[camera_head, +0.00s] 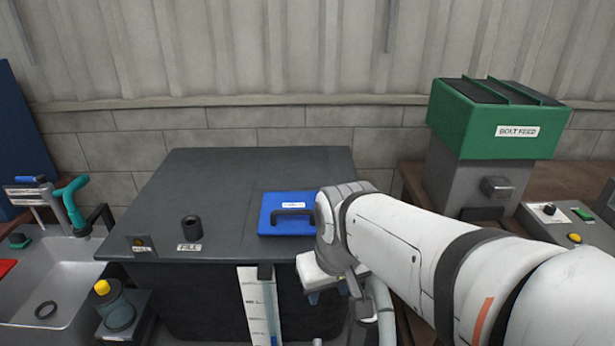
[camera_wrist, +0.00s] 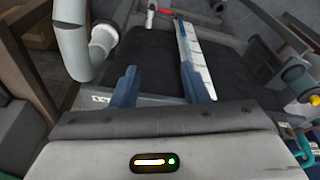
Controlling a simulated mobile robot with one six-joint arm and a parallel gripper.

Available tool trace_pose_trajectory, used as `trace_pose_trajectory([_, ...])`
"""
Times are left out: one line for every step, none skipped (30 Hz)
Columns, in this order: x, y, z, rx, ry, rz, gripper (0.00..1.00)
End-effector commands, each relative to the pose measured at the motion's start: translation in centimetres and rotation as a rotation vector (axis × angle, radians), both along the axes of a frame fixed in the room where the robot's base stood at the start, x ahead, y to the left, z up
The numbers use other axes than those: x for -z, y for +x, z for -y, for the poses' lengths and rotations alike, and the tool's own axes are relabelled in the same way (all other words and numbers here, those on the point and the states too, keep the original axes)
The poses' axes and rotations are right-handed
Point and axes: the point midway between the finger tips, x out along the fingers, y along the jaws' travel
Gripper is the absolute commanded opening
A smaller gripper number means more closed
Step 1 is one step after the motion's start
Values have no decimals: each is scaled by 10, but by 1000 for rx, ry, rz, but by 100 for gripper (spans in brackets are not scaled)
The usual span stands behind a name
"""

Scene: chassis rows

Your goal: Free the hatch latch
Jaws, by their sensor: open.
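The blue hatch (camera_head: 266,224) lies on the dark tank top, with a black bar handle (camera_head: 290,212) and a small white label. Its right part is hidden behind my arm, and I cannot make out a latch. My gripper (camera_head: 328,295) is below and to the right of the hatch, in front of the tank's front face. In the wrist view my gripper (camera_wrist: 158,78) shows two blue fingers spread apart with nothing held between them. A white scale strip (camera_wrist: 195,60) on the tank front shows just beyond the right finger.
The tank top (camera_head: 190,170) carries a black fill pipe (camera_head: 191,227). A sink (camera_head: 40,285) and yellow-capped bottle (camera_head: 115,305) stand left; a green bolt feeder (camera_head: 480,125) stands right. In the wrist view, a grey pipe (camera_wrist: 70,40) is left and a red-handled part (camera_wrist: 164,11) is ahead.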

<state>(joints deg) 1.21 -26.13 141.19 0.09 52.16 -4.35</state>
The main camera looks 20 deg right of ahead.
Motion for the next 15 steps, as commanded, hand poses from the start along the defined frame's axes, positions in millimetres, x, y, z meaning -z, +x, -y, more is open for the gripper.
trace_pose_trajectory([-8,12,14,-30,-7,-11,41])
trace_pose_trajectory([-13,20,18,-55,-15,-18,41])
trace_pose_trajectory([-20,33,24,-93,-25,-29,41])
trace_pose_trajectory([-25,43,28,-127,-34,-38,41])
trace_pose_trajectory([-30,55,33,-165,-42,-50,41])
trace_pose_trajectory([-37,72,41,-217,-54,-64,41])
trace_pose_trajectory([-41,84,47,-261,-63,-75,41])
trace_pose_trajectory([-44,97,54,-304,-70,-87,41])
trace_pose_trajectory([-49,114,63,-361,-79,-101,41])
trace_pose_trajectory([-51,125,70,-404,-84,-112,41])
trace_pose_trajectory([-52,138,78,-446,-89,-122,41])
trace_pose_trajectory([-54,153,89,-504,-95,-136,41])
trace_pose_trajectory([-54,164,97,-545,-98,-146,41])
trace_pose_trajectory([-54,175,105,-586,-100,-154,41])
trace_pose_trajectory([-54,188,115,-638,-103,-165,41])
